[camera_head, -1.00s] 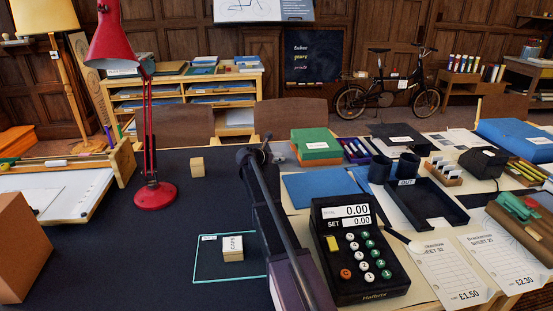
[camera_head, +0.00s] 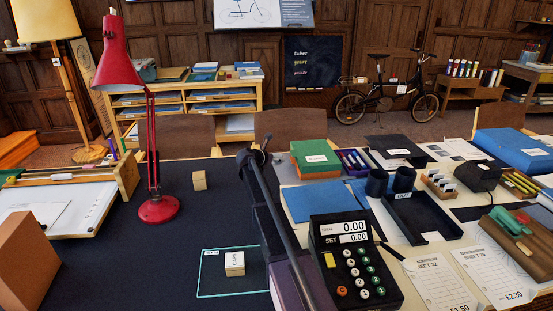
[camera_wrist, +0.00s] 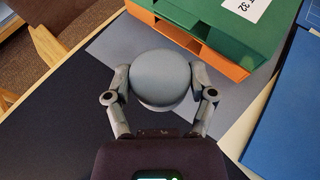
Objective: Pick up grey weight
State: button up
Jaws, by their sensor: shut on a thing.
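The grey weight (camera_wrist: 162,78) is a smooth, round, pale grey piece in the middle of the wrist view. My gripper (camera_wrist: 164,92) has one finger on each side of it and is shut on it. The weight's underside is hidden, so I cannot tell whether it touches the surface below. In the head view my own arm covers the gripper, and I cannot make out the weight there.
A green-and-orange box stack (camera_wrist: 235,25) stands close beyond the weight, with a blue folder (camera_wrist: 290,110) to the right. Dark desktop left of centre is mostly clear.

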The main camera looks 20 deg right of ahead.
aim_at(276, 155)
jog(key=shift+r+p, duration=1.6)
jog(key=shift+r, duration=0.35)
jog(key=shift+r, duration=0.1)
